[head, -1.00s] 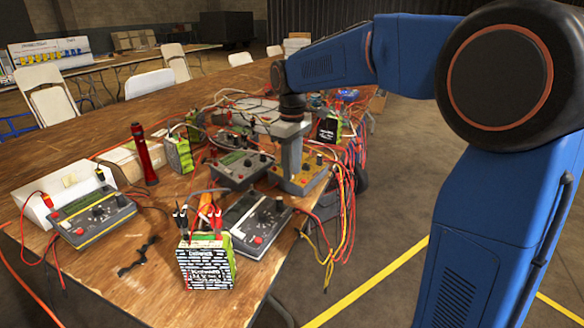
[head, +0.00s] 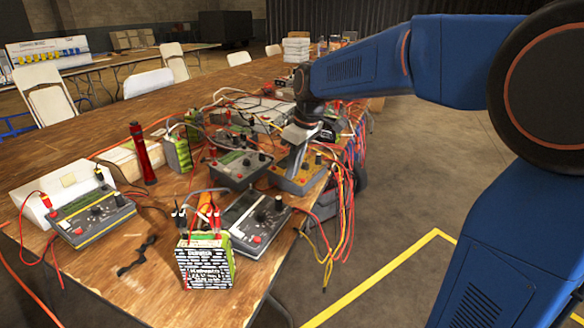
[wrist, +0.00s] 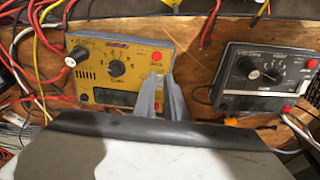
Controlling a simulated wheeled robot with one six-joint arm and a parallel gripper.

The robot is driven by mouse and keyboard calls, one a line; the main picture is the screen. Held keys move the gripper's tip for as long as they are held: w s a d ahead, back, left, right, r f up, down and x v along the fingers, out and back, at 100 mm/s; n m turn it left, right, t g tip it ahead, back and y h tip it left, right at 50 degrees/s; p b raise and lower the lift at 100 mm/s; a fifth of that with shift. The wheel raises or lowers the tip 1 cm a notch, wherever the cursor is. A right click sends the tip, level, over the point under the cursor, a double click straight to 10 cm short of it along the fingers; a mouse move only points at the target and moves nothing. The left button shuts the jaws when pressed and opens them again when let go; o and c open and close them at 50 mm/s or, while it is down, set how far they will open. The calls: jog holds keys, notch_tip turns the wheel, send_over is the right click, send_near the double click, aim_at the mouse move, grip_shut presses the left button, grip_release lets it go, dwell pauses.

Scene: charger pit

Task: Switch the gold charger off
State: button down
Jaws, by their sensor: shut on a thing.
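The gold charger (head: 305,176) lies on the table, right of centre in the head view, with a black knob and red leads. In the wrist view its yellow face (wrist: 98,42) shows a black knob, a dial and a red button (wrist: 157,57). My gripper (head: 292,170) is tilted and reaches down onto the charger. In the wrist view my gripper's fingertips (wrist: 160,78) are close together at the face's right part, just below the red button. The fingers are shut on a small part there, which they hide.
A dark grey charger (wrist: 262,80) sits to the right in the wrist view. Other chargers (head: 240,168) and (head: 250,220), green-sided battery packs (head: 205,262) and a red torch (head: 141,155) crowd the table. Loose cables (head: 345,205) hang over its right edge.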

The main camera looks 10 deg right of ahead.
dwell(0.3)
jog(key=c, duration=1.8)
grip_release()
jog(key=v, duration=1.7)
jog(key=shift+r, duration=0.15)
jog(key=shift+s+d, duration=0.15)
jog(key=s+d+f+m+t, duration=0.1)
jog(key=s+d+f+m, duration=0.1)
jog(key=s+f, duration=0.5)
jog(key=s+d+f+m+t+h, duration=0.1)
jog(key=s+d+f+m, duration=0.2)
jog(key=s+f, duration=0.5)
jog(key=s+d+f+m+h, duration=0.1)
jog(key=s+d+f+m, duration=0.1)
jog(key=s+f, duration=0.6)
jog(key=s+m, duration=0.1)
jog(key=s, duration=0.4)
jog(key=shift+d+m+t, duration=0.4)
